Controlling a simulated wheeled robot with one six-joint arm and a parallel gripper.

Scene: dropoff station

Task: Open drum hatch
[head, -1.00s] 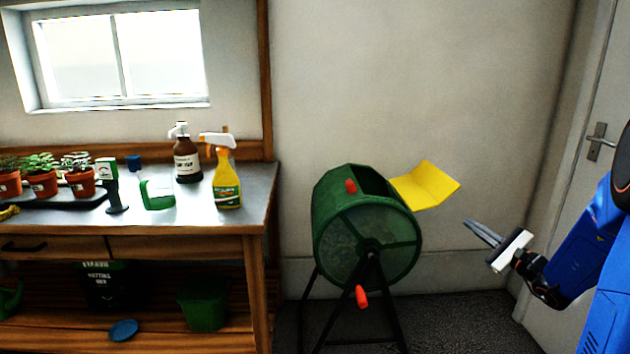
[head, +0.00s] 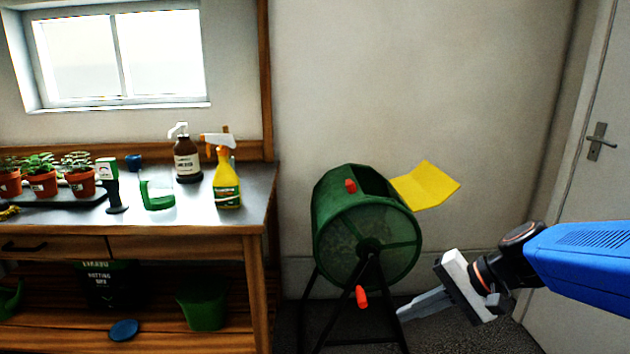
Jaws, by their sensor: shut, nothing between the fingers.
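The green drum (head: 366,235) sits on a black stand in the middle of the head view. The opening in its top (head: 372,180) shows dark and uncovered. The yellow hatch (head: 427,185) is swung out to the right of the opening, tilted and clear of it. A red handle (head: 350,186) is on the drum's upper side and another red grip (head: 361,297) is at the front by the stand. My gripper (head: 402,314) is low at the right, below the hatch and beside the stand, with its fingers shut and nothing seen in them. It looks apart from the hatch.
A workbench (head: 185,240) stands at the left with potted plants (head: 42,180), a brown bottle (head: 187,160) and a yellow spray bottle (head: 227,185). A door (head: 590,180) is at the right. Wall space above the hatch is clear.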

